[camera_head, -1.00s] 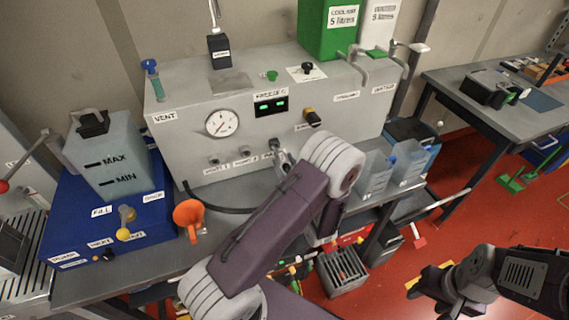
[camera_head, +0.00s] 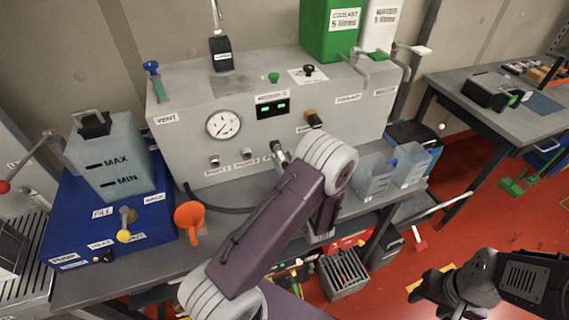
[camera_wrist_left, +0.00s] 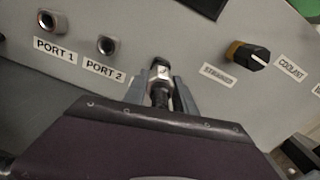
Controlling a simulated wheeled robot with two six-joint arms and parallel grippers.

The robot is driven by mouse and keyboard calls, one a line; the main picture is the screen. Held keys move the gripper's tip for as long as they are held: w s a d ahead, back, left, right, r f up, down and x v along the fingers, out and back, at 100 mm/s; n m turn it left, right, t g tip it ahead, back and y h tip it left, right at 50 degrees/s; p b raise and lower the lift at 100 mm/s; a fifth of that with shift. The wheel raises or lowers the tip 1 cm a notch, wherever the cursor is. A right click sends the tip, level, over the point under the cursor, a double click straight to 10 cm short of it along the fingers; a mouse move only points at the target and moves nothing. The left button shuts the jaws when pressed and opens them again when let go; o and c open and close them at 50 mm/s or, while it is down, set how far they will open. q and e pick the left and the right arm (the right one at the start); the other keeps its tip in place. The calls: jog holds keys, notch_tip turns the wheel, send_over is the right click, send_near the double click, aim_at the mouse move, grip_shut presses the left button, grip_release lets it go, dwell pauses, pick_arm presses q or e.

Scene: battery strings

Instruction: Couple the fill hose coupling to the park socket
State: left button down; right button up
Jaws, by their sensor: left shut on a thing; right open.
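My left gripper (camera_wrist_left: 159,92) is shut on the fill hose coupling (camera_wrist_left: 160,69), a metal piece with a dark body. The coupling points at the grey panel, in line with the port row and right of PORT 2. Its front end is at or very close to the panel; I cannot tell whether it is seated. The park socket is hidden behind the coupling. In the head view the left gripper (camera_head: 282,157) is at the panel's lower front, partly hidden by my arm. My right gripper (camera_head: 432,289) is open and empty over the red floor at the lower right.
The black hose (camera_head: 225,209) lies along the bench below the panel. An orange funnel (camera_head: 189,218) and a blue base with a grey tank (camera_head: 118,160) stand left. A black-and-brass knob (camera_wrist_left: 247,56) is right of the gripper. Clear containers (camera_head: 373,178) stand on the right.

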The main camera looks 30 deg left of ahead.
pick_arm(q)
jog(key=shift+x, duration=0.85)
jog(key=c, duration=0.9)
grip_release()
jog(key=b+v, duration=0.1)
jog(key=v, duration=0.8)
jog(key=shift+b, duration=0.4)
jog(key=shift+a, duration=0.1)
